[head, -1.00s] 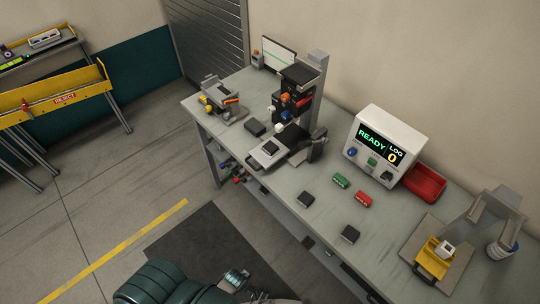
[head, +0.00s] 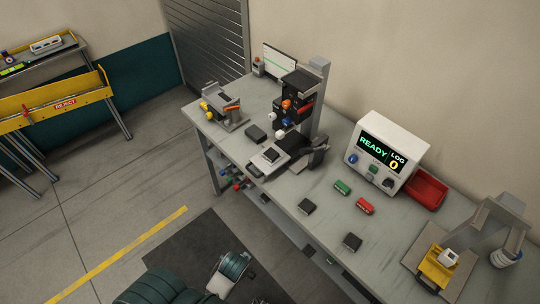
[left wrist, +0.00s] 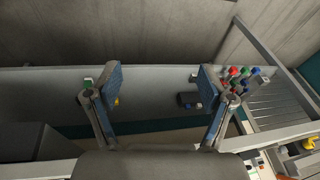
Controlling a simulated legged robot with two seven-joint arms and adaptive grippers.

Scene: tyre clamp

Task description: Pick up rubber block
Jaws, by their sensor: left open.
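One block (head: 306,206) is near the front edge, another block (head: 352,242) is further right, and a third dark block (head: 256,134) is left of the press. A dark piece (head: 271,155) sits on the press's light plate. I cannot tell which is rubber. My left gripper (left wrist: 162,82) is open in the left wrist view, with nothing between its fingers. My left arm (head: 230,268) shows low in the head view, below the bench front. My right gripper is not in view.
The press (head: 315,105) stands at the bench's back. A red bin (head: 427,190) and yellow fixture (head: 437,266) are right. Coloured-ended items (left wrist: 240,75) show in the wrist view.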

